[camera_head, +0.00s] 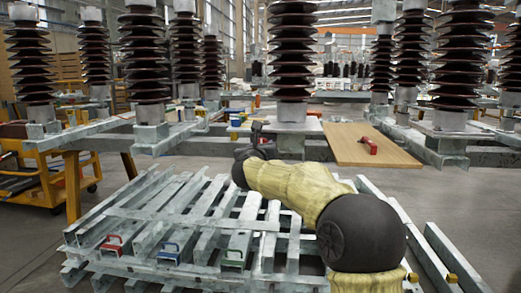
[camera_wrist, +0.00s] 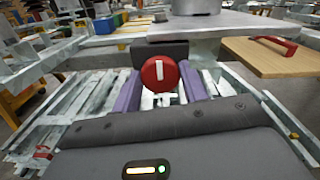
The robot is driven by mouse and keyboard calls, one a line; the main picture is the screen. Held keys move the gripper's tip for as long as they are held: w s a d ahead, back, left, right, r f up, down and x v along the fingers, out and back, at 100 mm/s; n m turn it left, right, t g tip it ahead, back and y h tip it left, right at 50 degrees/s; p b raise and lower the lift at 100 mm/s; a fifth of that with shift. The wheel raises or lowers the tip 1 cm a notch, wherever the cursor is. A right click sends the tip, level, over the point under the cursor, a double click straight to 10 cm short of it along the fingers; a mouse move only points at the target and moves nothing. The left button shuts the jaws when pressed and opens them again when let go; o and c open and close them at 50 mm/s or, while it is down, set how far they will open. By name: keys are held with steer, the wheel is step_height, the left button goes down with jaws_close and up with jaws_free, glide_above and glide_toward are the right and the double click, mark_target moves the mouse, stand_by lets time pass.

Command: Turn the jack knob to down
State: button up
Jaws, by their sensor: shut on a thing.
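The jack knob (camera_wrist: 170,80) is a round red disc with a white bar, seen face-on in the wrist view. The bar stands nearly upright in that picture. My gripper (camera_wrist: 159,86) has a purple finger on each side of the knob and is shut on it. A dark block sits right behind the knob. In the head view my gripper (camera_head: 258,140) is at the steel frame below the central insulator, and the knob cannot be made out clearly there.
A wooden board (camera_head: 365,146) with a red handle (camera_head: 368,145) lies to the right. Slatted galvanized frames (camera_head: 190,222) with red, blue and green handles stand in front. Tall brown insulators (camera_head: 293,60) rise behind. A yellow cart (camera_head: 40,180) is at left. Floor is clear at far right.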

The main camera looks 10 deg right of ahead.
steer(key=shift+f, duration=0.15)
steer(key=o, duration=1)
steer(key=shift+s, duration=0.1)
steer(key=p+v, duration=0.3)
steer(key=v, duration=1.4)
